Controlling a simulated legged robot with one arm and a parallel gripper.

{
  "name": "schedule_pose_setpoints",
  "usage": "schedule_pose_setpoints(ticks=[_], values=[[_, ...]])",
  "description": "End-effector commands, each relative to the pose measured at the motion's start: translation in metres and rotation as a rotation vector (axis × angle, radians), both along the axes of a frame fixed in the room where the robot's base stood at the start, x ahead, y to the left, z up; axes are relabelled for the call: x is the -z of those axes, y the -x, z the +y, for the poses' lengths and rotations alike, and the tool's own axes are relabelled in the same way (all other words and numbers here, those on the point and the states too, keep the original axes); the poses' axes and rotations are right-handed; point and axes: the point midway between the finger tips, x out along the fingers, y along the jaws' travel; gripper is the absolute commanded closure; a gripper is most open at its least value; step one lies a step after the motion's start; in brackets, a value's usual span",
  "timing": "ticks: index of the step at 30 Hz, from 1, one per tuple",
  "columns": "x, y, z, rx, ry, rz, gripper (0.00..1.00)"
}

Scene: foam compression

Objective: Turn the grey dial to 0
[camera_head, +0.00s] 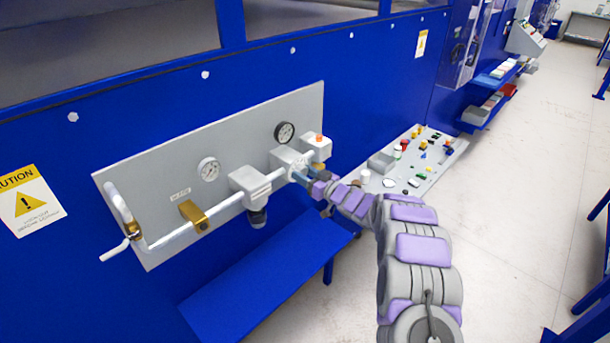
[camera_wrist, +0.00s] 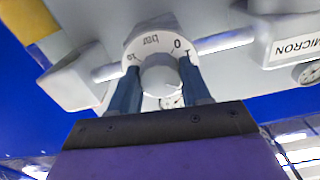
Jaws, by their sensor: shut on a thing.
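The grey dial (camera_wrist: 160,82) is a round knob inside a pale ring with dark markings, among them a 0 at its upper right in the wrist view. The blue fingers of my gripper (camera_wrist: 161,68) stand on both sides of the knob, shut on it. In the head view my gripper (camera_head: 302,177) reaches the right part of the pipe assembly, where it hides the dial. I cannot clearly tell which marking the knob points to.
A grey panel (camera_head: 150,178) on the blue wall carries a white pipe, a pale gauge (camera_head: 209,169), a black gauge (camera_head: 284,132) and a brass-coloured clamp (camera_head: 194,215). A blue shelf (camera_head: 255,275) juts out below. A control console (camera_head: 436,165) stands to the right.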

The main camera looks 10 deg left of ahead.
Motion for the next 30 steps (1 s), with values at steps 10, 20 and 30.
schedule_pose_setpoints(ticks=[10, 20, 30], values=[[0.0003, -0.0003, -0.0006, 0.001, 0.016, -0.02, 0.83], [0.0013, -0.0007, -0.002, 0.002, 0.134, -0.171, 0.83], [0.0026, -0.0005, -0.0019, 0.0, 0.332, -0.424, 0.83]])
